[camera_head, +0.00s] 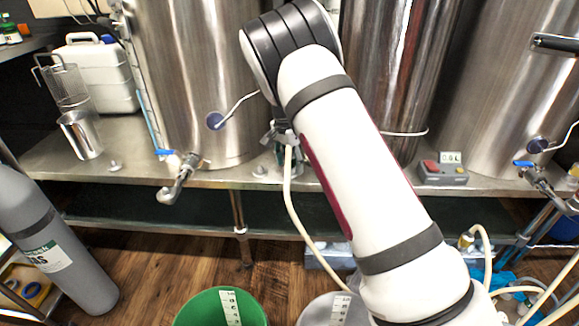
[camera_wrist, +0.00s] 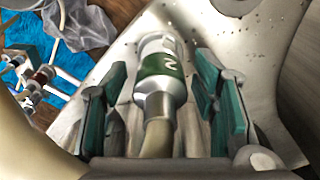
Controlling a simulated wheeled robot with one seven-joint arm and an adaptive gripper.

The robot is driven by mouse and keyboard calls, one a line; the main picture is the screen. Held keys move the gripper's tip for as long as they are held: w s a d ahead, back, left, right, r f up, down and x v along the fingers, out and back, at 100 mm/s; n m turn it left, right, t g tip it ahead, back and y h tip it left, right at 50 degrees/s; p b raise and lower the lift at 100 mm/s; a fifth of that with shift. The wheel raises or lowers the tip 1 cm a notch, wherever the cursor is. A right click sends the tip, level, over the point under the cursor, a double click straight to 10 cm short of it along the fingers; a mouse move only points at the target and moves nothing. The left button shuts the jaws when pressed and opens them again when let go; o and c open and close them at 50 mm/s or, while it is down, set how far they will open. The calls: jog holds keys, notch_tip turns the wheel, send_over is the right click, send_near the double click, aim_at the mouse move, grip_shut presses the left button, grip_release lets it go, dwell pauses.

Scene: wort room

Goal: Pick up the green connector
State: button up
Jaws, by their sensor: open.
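My gripper (camera_wrist: 161,80) is open, with one teal-padded finger on each side of the connector. A gap shows between the connector and each pad. In the head view my gripper (camera_head: 279,137) is at the steel bench's front edge, between two tanks. The hose (camera_head: 290,200) hangs down there, and the connector is mostly hidden.
Steel tanks (camera_head: 190,70) stand behind on the steel bench (camera_head: 130,177). A valve with a blue handle (camera_head: 180,178) sticks out to the left. A small control box (camera_head: 443,174) sits right of my arm. A green bucket (camera_head: 200,308) and a grey cylinder (camera_head: 55,240) stand below.

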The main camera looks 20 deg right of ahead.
jog(key=shift+r, duration=0.1)
jog(key=c, duration=1.2)
jog(key=shift+r, duration=0.1)
jog(key=shift+s+a+r+p, duration=0.1)
jog(key=shift+a+r+p, duration=0.1)
jog(key=shift+r+p, duration=0.35)
notch_tip(320, 180, up, 6)
jog(key=p, duration=0.3)
jog(key=shift+f, duration=0.15)
jog(key=s+a+p, duration=0.1)
jog(key=s+a, duration=0.2)
jog(key=a, duration=0.2)
jog(key=s+a+p, duration=0.2)
jog(key=s+a, duration=0.1)
jog(key=a, duration=0.3)
jog(key=s+a+p, duration=0.1)
jog(key=s+a, duration=0.2)
jog(key=a, duration=0.3)
jog(key=shift+a+p, duration=0.2)
jog(key=shift+p, duration=0.1)
jog(key=shift+w, duration=0.1)
jog(key=shift+r+p, duration=1.8)
jog(key=shift+r, duration=0.45)
